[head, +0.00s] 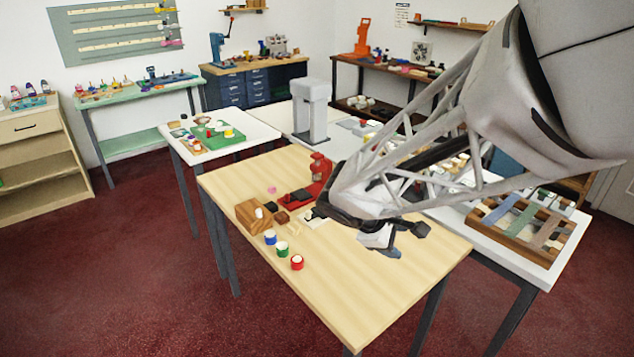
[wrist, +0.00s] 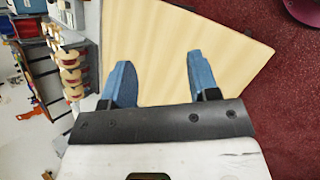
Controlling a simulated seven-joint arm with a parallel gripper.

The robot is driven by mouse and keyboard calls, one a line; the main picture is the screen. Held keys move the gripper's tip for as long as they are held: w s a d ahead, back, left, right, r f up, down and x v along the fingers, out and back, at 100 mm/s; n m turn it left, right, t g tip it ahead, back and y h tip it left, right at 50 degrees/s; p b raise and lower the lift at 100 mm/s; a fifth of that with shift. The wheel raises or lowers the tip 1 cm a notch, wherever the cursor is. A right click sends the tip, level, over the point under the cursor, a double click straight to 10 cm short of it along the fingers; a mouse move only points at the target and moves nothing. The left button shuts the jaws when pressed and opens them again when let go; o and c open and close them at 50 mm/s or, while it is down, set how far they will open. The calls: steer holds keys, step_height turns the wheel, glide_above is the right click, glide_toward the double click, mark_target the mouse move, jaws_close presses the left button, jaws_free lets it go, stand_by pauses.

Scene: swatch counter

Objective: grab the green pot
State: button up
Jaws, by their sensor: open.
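The green pot (head: 281,249) is a small round pot with a pale top. It stands upright near the left edge of the wooden table (head: 400,272) in the head view, between a blue pot (head: 270,237) and a red pot (head: 297,262). My gripper (head: 387,246) is over the table, well to the right of the pots and apart from them. In the wrist view, its two blue fingers (wrist: 160,78) are spread with bare table between them. No pot shows in the wrist view.
A wooden block (head: 250,214) with a white piece, dark and brown blocks, and a red device (head: 319,175) stand behind the pots. The table's front right is clear. A side table with a wooden rack (head: 510,232) stands at the right.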

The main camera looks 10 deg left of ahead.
steer(key=w+a+f+n+t+h, duration=0.1)
steer(key=w+a+f+n+t, duration=0.1)
steer(key=w+a+f+n, duration=0.35)
steer(key=w+a+f+n+t, duration=0.2)
steer(key=w+a+n, duration=0.1)
steer(key=a, duration=0.5)
steer(key=n+t+y, duration=0.3)
steer(key=n+t, duration=0.2)
steer(key=n, duration=0.5)
glide_toward(281, 248)
steer(key=shift+x, duration=1)
steer(key=shift+a, duration=0.1)
steer(key=shift+w, duration=0.15)
steer(key=shift+x, duration=1.2)
steer(key=shift+m, duration=0.25)
steer(key=shift+x, duration=2.6)
